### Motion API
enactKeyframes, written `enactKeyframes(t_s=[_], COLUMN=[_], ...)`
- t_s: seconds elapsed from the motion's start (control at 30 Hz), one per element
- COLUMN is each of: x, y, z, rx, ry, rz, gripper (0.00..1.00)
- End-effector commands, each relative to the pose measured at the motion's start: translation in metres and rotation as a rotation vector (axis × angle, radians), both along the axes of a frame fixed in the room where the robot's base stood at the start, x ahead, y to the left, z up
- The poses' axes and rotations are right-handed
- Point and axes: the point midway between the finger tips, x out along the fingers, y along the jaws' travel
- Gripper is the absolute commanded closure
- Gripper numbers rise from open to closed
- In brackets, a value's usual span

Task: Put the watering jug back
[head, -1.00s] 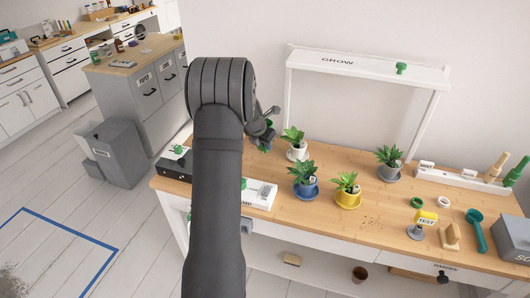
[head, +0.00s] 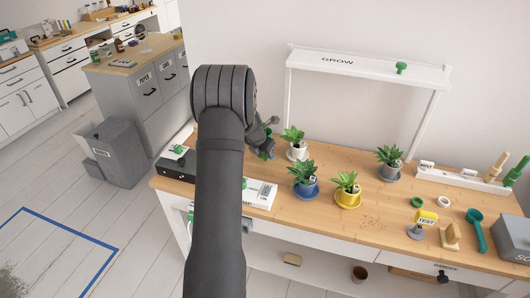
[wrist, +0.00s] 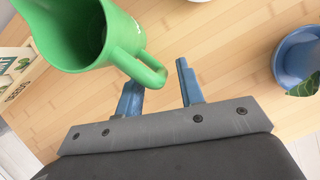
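The green watering jug (wrist: 85,35) fills the upper left of the wrist view, its open mouth facing the camera. Its looped handle (wrist: 140,68) reaches toward my gripper (wrist: 158,90). My gripper's two blue fingers are spread apart. The handle's lower end is at the left finger's tip and partly across the gap; I cannot tell whether they touch. In the head view my gripper (head: 271,123) is at the back left of the desk, and my arm hides most of the jug.
Potted plants stand on the desk on saucers, including a blue pot (head: 305,188) and a yellow pot (head: 347,197). A white GROW shelf frame (head: 345,62) stands behind. A white labelled tray (head: 262,194) lies at the left. The desk's front middle is fairly clear.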

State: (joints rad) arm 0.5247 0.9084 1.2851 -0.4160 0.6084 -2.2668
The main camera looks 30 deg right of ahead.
Motion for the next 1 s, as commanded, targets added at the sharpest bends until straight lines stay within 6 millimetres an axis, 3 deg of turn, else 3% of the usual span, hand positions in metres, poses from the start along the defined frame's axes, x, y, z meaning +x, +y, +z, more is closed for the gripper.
enactKeyframes(t_s=[0.33, 0.73, 1.0], x=[-0.001, -0.016, -0.023], y=[0.004, 0.033, 0.044], z=[0.014, 0.082, 0.108], rx=[-0.002, 0.000, 0.001], ry=[-0.003, -0.002, 0.000], rz=[0.001, 0.001, 0.000], gripper=[0.65, 0.65, 0.65])
